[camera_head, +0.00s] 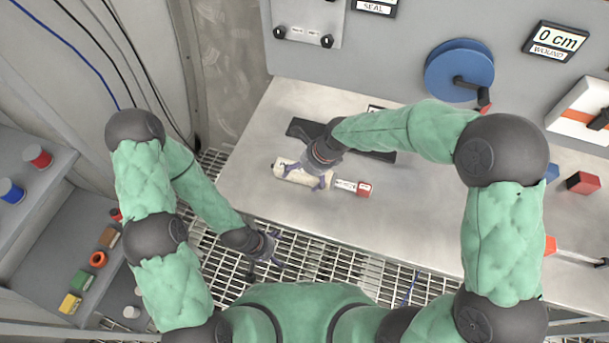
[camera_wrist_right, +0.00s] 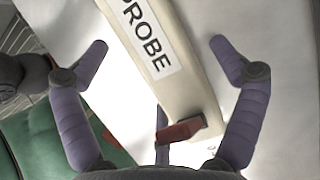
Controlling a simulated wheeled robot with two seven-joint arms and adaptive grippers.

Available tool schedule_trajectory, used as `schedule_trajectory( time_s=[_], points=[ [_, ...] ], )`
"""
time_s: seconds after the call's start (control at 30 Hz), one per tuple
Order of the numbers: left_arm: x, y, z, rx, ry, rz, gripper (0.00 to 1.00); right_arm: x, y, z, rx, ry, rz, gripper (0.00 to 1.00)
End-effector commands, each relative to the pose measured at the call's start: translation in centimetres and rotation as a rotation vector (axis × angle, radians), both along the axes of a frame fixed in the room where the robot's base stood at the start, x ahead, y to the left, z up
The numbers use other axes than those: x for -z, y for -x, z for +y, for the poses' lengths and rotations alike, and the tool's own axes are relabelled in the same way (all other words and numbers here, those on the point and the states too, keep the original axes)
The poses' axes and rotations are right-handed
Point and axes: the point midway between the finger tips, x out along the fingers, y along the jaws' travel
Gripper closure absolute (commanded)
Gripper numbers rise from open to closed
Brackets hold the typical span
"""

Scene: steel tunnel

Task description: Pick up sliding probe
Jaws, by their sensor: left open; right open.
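The sliding probe (camera_head: 288,172) is a beige bar lying on the steel table, with a white labelled strip and a red end block (camera_head: 364,189) to its right. My right gripper (camera_head: 313,178) is over the bar and hides part of it. In the right wrist view, the open fingers of my right gripper (camera_wrist_right: 158,45) spread to either side of the probe (camera_wrist_right: 195,75), which carries a white "PROBE" label. The two side fingers look clear of it. My left gripper (camera_head: 269,257) is open and empty over the floor grating, in front of the table.
A dark flat bar (camera_head: 380,155) lies behind the probe, partly under my right arm. A grey panel with a blue reel (camera_head: 459,70) stands at the back. Shelves with small coloured items (camera_head: 82,280) are at the left. The table's left front corner (camera_head: 245,195) is bare.

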Motion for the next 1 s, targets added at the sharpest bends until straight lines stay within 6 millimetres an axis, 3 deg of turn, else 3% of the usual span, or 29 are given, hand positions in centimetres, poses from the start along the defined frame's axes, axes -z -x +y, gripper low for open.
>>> schedule_trajectory(
  time_s=[0.2, 0.27, 0.5, 0.8, 1.0],
  points=[
    [0.0, 0.0, 0.0, 0.000, 0.000, 0.000, 0.06, 0.1, 0.0, 0.1, 0.000, 0.000, -0.001, 0.05],
    [0.0, 0.0, 0.0, 0.000, 0.000, 0.000, 0.06, 0.1, 0.0, 0.1, 0.000, 0.000, -0.001, 0.19],
    [0.0, 0.0, 0.0, 0.000, 0.000, 0.000, 0.06, 0.1, 0.0, 0.0, 0.000, 0.000, 0.000, 0.84],
    [-0.2, 0.0, 0.0, 0.000, 0.000, 0.000, 0.06, -0.1, -0.1, -0.1, 0.000, 0.000, -0.001, 0.85],
    [-1.7, 0.0, 0.0, 0.000, 0.000, 0.000, 0.06, -1.6, -0.7, -1.1, -0.002, 0.000, -0.001, 0.85]
  ],
)
